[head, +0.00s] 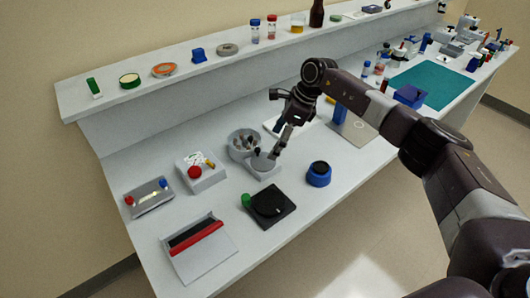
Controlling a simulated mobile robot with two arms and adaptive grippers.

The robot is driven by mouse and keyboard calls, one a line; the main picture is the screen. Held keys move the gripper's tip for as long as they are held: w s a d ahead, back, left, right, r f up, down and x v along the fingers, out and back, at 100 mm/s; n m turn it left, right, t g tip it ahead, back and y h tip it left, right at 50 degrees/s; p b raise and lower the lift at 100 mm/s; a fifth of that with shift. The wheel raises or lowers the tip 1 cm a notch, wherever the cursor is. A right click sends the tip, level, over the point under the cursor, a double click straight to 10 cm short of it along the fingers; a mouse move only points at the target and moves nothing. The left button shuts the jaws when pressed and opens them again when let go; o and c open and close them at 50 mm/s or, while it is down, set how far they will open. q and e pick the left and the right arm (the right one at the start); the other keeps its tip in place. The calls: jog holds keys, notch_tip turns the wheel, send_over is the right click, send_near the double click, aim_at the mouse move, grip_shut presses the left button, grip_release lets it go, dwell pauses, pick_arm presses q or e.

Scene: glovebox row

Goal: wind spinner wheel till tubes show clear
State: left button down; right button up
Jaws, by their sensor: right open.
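The spinner (238,153) stands on the bench, a light grey device with a round rotor bowl holding several small tubes (243,140). Whether the tubes look clear is too small to tell. Its wheel (263,164) is a flat grey disc at the front right, with a small dark knob on its upper left. My right gripper (279,147) is open and points down at the right edge of the wheel, close above it. Whether it touches the wheel cannot be told. My left gripper is out of view.
A box with a red button (203,174) stands left of the spinner. A black device with a green knob (268,206) and a blue round pot (319,173) stand in front. A blue-posted stand (352,128) is at the right. A shelf (180,82) runs behind.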

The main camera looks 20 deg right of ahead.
aim_at(263, 161)
jog(key=shift+f, duration=0.2)
jog(key=shift+p+x, duration=0.95)
jog(key=shift+x, duration=2.6)
jog(key=shift+s+a, duration=0.1)
jog(key=c, duration=1.2)
jog(key=shift+o, duration=0.2)
